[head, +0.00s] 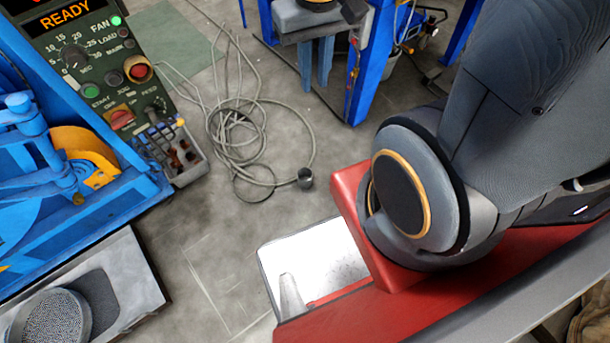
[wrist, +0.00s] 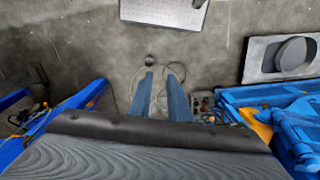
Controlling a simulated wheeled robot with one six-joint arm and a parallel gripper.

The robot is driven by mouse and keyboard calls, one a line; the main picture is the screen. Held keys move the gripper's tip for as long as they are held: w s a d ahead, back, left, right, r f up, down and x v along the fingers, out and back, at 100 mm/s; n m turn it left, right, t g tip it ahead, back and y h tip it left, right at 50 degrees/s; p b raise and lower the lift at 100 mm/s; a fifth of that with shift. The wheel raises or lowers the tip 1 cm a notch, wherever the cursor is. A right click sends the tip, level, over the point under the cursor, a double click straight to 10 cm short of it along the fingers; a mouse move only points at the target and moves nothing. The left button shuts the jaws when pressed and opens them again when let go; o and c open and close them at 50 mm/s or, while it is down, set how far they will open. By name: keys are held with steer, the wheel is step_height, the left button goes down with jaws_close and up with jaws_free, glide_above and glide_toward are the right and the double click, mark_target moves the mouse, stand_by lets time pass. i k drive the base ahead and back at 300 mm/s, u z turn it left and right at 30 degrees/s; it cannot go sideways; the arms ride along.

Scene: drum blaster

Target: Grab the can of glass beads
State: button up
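The can of glass beads (head: 50,320) is a round grey container filled with speckled beads. In the head view it is at the lower left corner, cut off by the bottom edge. It stands on a grey tray (head: 135,275) with a dark recess. In the wrist view the can (wrist: 293,53) is at the right, on the same tray. My gripper (head: 316,86) hangs at the top of the head view, far from the can. In the wrist view its two blue fingers (wrist: 161,76) are apart with nothing held between them. The gripper is open.
A blue machine (head: 110,210) with a control panel (head: 85,55) reading READY stands just behind the tray. A loose cable (head: 245,125) and a small dark cylinder (head: 305,178) lie on the grey floor. A blue frame (head: 370,70) is near my gripper. Floor between is open.

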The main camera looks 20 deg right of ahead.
mark_target(302, 172)
steer(key=z, duration=1.55)
steer(key=k, duration=1.5)
steer(key=u, duration=0.35)
steer(key=i, duration=0.35)
steer(key=z, duration=0.05)
